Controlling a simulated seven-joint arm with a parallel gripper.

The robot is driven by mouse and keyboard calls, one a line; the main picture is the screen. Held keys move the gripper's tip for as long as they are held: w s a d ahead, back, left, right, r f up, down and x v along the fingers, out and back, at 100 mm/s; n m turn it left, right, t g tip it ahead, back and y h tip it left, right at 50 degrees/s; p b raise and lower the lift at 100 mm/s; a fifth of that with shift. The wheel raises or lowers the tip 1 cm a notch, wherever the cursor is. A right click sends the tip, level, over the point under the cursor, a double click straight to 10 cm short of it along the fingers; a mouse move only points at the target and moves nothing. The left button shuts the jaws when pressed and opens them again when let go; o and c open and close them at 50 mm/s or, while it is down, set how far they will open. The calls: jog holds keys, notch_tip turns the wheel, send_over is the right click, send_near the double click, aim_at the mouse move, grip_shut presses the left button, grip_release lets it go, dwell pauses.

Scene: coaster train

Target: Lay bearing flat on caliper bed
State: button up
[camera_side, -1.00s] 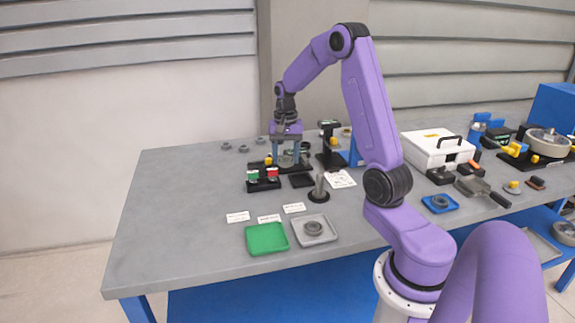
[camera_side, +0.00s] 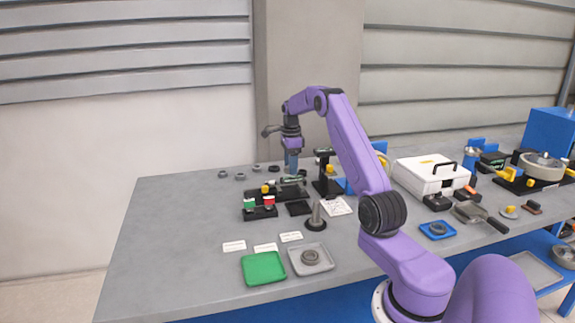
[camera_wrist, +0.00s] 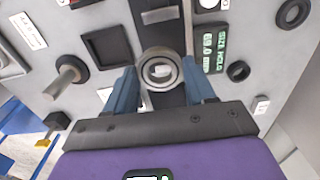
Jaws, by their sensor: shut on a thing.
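My gripper (camera_side: 291,172) points down over the dark caliper bed (camera_side: 268,193) in the side view. In the wrist view my gripper (camera_wrist: 161,84) has its two blue fingers on either side of a grey ring-shaped bearing (camera_wrist: 160,56) and is shut on it. The bearing's round face is towards the wrist camera, so it looks level. The dark bed (camera_wrist: 172,96) runs beneath it, beside a green readout (camera_wrist: 212,50). I cannot tell whether the bearing touches the bed. The bearing is too small to make out in the side view.
A green tray (camera_side: 263,268) and a grey tray (camera_side: 325,267) holding a ring lie at the front. A post on a round base (camera_side: 316,220), a black square pad (camera_side: 299,208) and a black stand (camera_side: 327,185) are close by. The table's left part is clear.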

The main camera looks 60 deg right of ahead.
aim_at(290, 194)
jog(key=shift+a+f, duration=0.1)
jog(key=shift+f, duration=1.9)
jog(key=shift+f, duration=2.2)
jog(key=shift+f, duration=0.35)
jog(key=o, duration=1.1)
notch_tip(290, 194, up, 18)
jog(key=shift+a+f, duration=0.1)
jog(key=shift+f, duration=0.15)
